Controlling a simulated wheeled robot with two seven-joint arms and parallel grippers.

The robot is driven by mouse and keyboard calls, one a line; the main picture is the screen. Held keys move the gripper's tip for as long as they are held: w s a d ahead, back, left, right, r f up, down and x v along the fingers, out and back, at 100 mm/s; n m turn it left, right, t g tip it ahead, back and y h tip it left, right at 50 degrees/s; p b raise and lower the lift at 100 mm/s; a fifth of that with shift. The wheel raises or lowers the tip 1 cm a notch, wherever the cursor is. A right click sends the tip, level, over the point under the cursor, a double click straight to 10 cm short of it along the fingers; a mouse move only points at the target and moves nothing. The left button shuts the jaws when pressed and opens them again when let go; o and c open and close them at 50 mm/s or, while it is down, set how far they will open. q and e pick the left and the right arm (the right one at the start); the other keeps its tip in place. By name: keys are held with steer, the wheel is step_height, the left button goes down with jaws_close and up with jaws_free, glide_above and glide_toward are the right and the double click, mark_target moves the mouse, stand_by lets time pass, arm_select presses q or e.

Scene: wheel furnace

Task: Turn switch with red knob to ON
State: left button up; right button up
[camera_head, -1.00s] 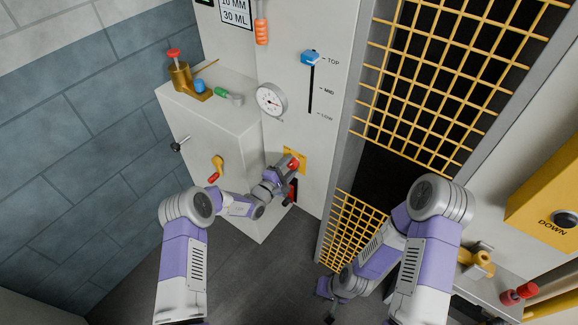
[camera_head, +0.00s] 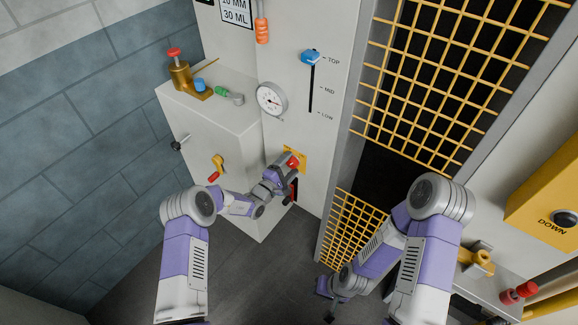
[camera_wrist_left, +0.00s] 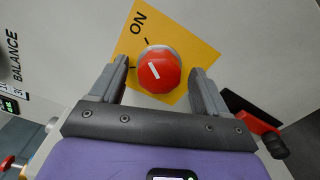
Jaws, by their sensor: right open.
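The red knob (camera_wrist_left: 158,70) is an octagonal cap with a white line on a yellow plate (camera_wrist_left: 198,50). The line slants towards the upper left of the left wrist view, where the word ON is printed. In the head view the knob (camera_head: 293,162) shows at the tip of my left gripper (camera_head: 287,168). In the left wrist view my left gripper (camera_wrist_left: 160,75) is open, with one finger on each side of the knob and small gaps visible. My right gripper (camera_head: 327,300) is low in the head view, open and away from the knob.
A yellow grille (camera_head: 352,232) stands right of the panel. A box with a yellow-and-red handle (camera_head: 216,168) is to the left, below a round gauge (camera_head: 271,99).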

arm_select(q)
steer(key=p+v, duration=0.1)
steer(key=v, duration=0.6)
steer(key=shift+s+a+p, duration=0.2)
steer(key=shift+p, duration=0.15)
stand_by(0.4)
steer(key=s+d+f+m+g+h, duration=0.1)
steer(key=s+d+f+m+g, duration=0.25)
steer(key=s+g, duration=0.45)
steer(key=s+d+f+m+g, duration=0.2)
steer(key=s+f+g, duration=0.2)
steer(key=s, duration=0.7)
steer(key=s+a+f+m+g+y, duration=0.1)
steer(key=s+a+m+y, duration=0.2)
steer(key=s+a, duration=0.2)
steer(key=s+a+f+m+g+y, duration=0.1)
steer(key=s+a+f+m+y, duration=0.1)
steer(key=s+a, duration=0.4)
steer(key=shift+s+f+m+y, duration=0.35)
steer(key=shift+s+m+y, duration=0.7)
steer(key=shift+s, duration=1.25)
